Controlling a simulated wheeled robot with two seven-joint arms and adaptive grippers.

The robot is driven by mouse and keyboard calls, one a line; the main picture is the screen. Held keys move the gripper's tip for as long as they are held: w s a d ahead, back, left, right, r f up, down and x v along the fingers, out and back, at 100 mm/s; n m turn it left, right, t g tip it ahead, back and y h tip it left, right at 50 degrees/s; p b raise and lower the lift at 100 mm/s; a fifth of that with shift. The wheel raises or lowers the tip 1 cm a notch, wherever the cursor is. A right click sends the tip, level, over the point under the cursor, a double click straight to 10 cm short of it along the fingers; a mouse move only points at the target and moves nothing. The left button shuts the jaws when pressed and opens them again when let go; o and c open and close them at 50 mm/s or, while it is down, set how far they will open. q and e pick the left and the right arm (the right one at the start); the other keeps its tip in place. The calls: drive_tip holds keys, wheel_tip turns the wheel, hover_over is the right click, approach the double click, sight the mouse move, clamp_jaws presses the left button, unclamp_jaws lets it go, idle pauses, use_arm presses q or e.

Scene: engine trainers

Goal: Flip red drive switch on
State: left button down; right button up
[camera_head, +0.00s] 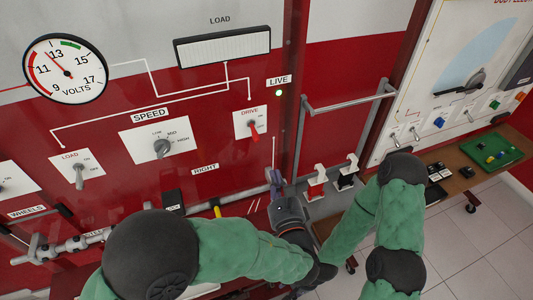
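The red drive switch (254,131) is on a white plate (250,122) marked DRIVE, on the red panel. Its red lever points down. My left gripper (275,181) is below and to the right of the switch, apart from it in the picture. Its fingers point up toward the panel and look narrow. I cannot tell whether they are open or shut. My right arm comes in from the right and bends down behind my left wrist. Its dark wrist end shows low in the middle, and its fingers are hidden or too unclear to read.
A grey SPEED knob (161,147) and a LOAD switch (79,174) are left of the drive switch. A metal rail (345,102) stands out at the right. Red and black posts (316,184) are under it. A wooden bench (470,168) holds a green tray (494,152).

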sight(254, 133)
use_arm(q)
drive_tip(key=w, duration=0.3)
drive_tip(key=w+a, duration=0.1)
drive_tip(key=w, duration=0.2)
drive_tip(key=w+b, duration=0.1)
drive_tip(key=w, duration=0.2)
drive_tip(key=shift+w+a+r, duration=0.15)
drive_tip(key=shift+w+a, duration=0.1)
drive_tip(key=shift+a, duration=0.1)
drive_tip(key=r, duration=0.1)
drive_tip(key=s+r, duration=0.1)
drive_tip(key=a+r, duration=0.1)
drive_tip(key=shift+s+a+r, duration=0.1)
drive_tip(key=shift+s+r, duration=0.15)
drive_tip(key=shift+p, duration=0.35)
drive_tip(key=shift+s+r+g+p, duration=0.15)
drive_tip(key=shift+r+g+p, duration=0.15)
drive_tip(key=shift+p, duration=0.25)
